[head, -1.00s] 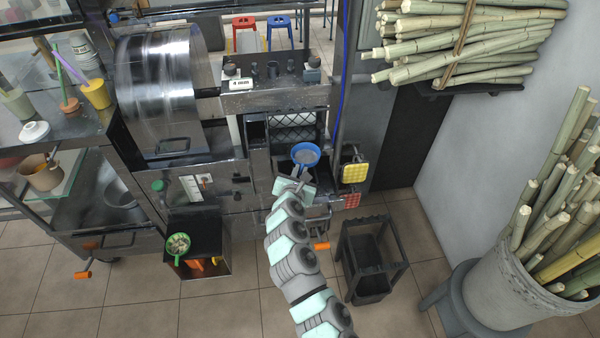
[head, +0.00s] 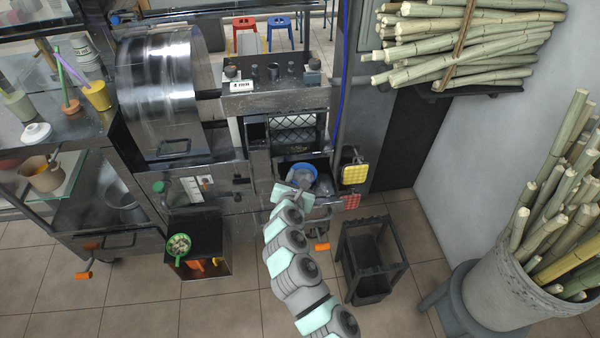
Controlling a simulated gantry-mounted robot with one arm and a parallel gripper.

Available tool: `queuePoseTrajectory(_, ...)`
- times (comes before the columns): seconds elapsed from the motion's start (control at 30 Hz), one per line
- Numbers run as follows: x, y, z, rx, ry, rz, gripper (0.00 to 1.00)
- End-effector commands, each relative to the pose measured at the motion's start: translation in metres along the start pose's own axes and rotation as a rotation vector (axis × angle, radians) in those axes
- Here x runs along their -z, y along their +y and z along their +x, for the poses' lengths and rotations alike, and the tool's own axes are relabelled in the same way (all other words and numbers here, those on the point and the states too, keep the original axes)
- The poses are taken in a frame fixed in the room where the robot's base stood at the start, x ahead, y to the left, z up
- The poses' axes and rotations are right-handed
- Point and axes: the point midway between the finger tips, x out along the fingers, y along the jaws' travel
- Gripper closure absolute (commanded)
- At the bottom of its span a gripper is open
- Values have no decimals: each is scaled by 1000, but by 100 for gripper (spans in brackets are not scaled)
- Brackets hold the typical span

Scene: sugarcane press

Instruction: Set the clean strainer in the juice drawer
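A blue-rimmed strainer (head: 304,169) is at the juice drawer (head: 322,189) in the lower middle of the press, below the mesh guard. My gripper (head: 298,184) is at the near side of the strainer, and its fingers overlap the strainer's lower part. The fingertips are too small to tell whether they are closed on it. The strainer looks low, at about the drawer's level; I cannot tell whether it rests there. A second strainer, green-rimmed with pale bits in it (head: 178,245), is on the dark stand at the left.
A dark metal rack (head: 370,262) stands on the floor right of my arm. Yellow (head: 354,174) and red pads hang right of the drawer. A large bin of cane (head: 510,270) is at the right. A steel drum (head: 157,85) is at the upper left.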

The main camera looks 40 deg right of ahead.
Motion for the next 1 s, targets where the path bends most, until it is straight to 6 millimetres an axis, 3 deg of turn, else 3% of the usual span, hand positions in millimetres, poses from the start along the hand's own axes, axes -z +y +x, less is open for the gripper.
queuePoseTrajectory(0.3,-2,1,-57,-4,-2,-3,65)
queuePoseTrajectory(0.5,-3,1,-83,-2,-3,-1,65)
queuePoseTrajectory(0.87,0,0,-94,-1,-1,1,65)
queuePoseTrajectory(1.0,10,14,-94,-58,12,53,65)
